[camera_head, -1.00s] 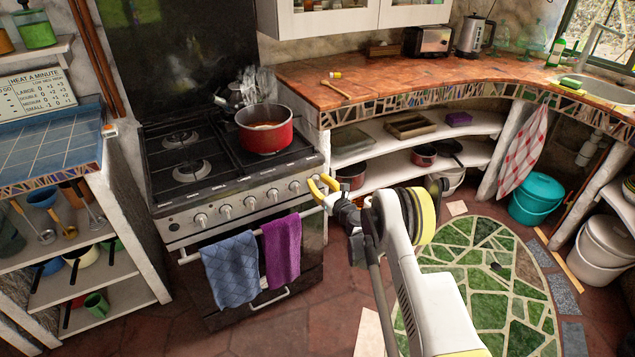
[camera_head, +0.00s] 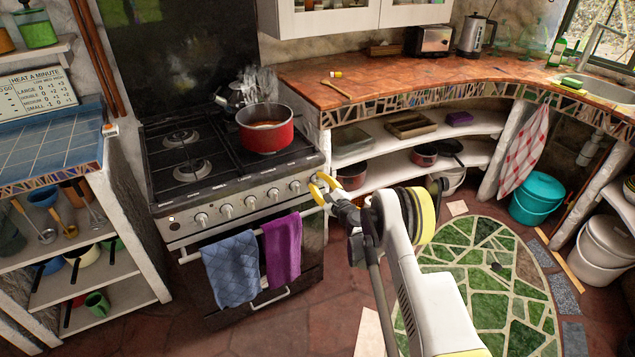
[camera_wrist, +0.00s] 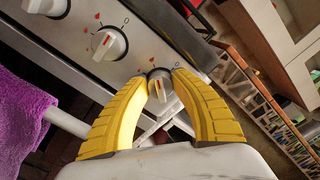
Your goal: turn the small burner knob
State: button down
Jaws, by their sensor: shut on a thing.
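My gripper (camera_head: 320,186) is at the right end of the stove's front panel. In the wrist view, its yellow fingers (camera_wrist: 161,80) are shut on the rightmost knob, one on each side. This knob (camera_wrist: 160,88) is grey-white with an orange pointer line and has small red marks on the panel around it. In the head view the fingers mostly hide it. The neighbouring knob (camera_wrist: 108,42) is white with a red pointer and stands free. Which knob belongs to the small burner is not clear from these frames.
Several more knobs (camera_head: 225,211) line the panel to the left. A steaming red pot (camera_head: 265,128) stands on the stove's right side. Blue (camera_head: 230,270) and purple (camera_head: 282,250) towels hang on the oven rail below. A heat chart (camera_head: 36,92) stands at the left.

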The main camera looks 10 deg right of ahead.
jog(key=shift+n, duration=0.7)
jog(key=c, duration=1)
grip_release()
jog(key=v, duration=0.7)
jog(key=shift+s, duration=0.2)
grip_shut()
